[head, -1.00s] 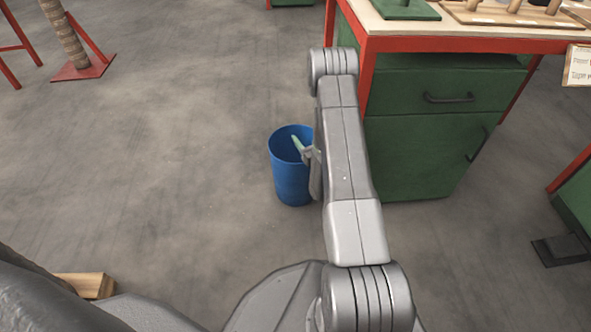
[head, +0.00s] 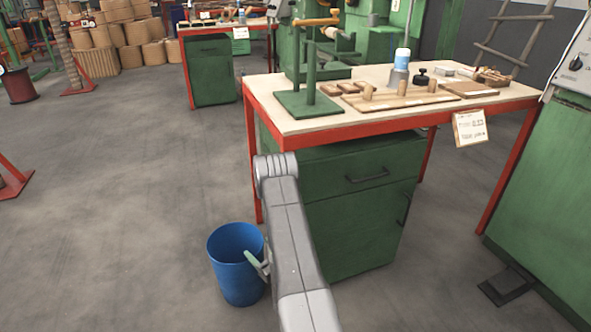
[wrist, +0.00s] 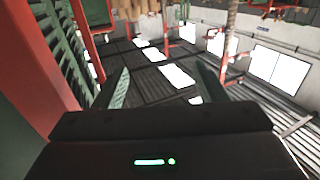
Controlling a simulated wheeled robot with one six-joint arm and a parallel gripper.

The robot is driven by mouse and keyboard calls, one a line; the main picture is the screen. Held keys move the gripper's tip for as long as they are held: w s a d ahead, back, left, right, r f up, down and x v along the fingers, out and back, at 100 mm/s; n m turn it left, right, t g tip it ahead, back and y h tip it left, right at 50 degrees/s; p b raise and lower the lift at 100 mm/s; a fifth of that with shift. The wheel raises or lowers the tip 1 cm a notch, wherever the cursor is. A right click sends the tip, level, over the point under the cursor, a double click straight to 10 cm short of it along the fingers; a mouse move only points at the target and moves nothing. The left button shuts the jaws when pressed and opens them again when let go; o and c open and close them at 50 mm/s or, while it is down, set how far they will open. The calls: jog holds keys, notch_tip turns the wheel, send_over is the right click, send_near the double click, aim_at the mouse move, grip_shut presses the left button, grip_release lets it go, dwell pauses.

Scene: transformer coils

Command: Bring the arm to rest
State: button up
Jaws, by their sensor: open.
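My arm (head: 295,245) reaches forward in the lower middle of the head view, with its elbow in front of the green workbench cabinet. My gripper (wrist: 163,85) shows in the wrist view with its two green-tinted fingers spread apart and nothing between them. I cannot tell how far apart the gripper and the bin are. The rest of the gripper is mostly hidden behind my arm.
A red-framed workbench (head: 330,126) with green cabinet (head: 350,225) stands close on the right. It carries a green stand (head: 309,105), a wooden board and a bottle (head: 401,62). A green machine (head: 555,190) stands far right.

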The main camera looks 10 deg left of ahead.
jog(key=w+a+r+b, duration=0.2)
jog(key=w+a+r, duration=0.2)
jog(key=w+a, duration=0.4)
jog(key=shift+a, duration=1.6)
